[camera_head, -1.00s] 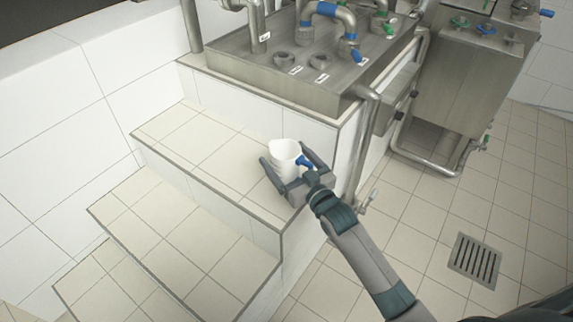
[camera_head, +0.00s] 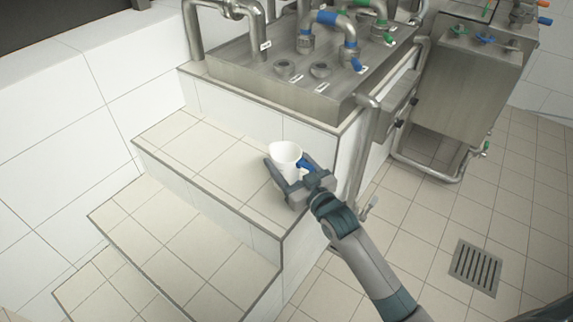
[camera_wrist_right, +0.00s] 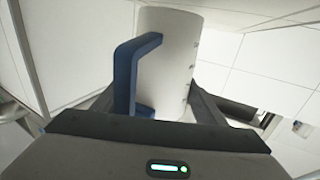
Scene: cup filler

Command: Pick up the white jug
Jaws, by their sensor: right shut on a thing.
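The white jug (camera_head: 285,157) with a blue handle is upright above or on the top tiled step, near its right end; whether its base touches the step is hidden by the gripper. My left gripper is not in view.
Tiled steps (camera_head: 175,225) descend to the lower left. A steel counter (camera_head: 290,75) with pipes, valves and two round openings stands behind the jug. A steel cabinet (camera_head: 460,90) is at the right. A floor drain (camera_head: 475,267) lies at the lower right.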

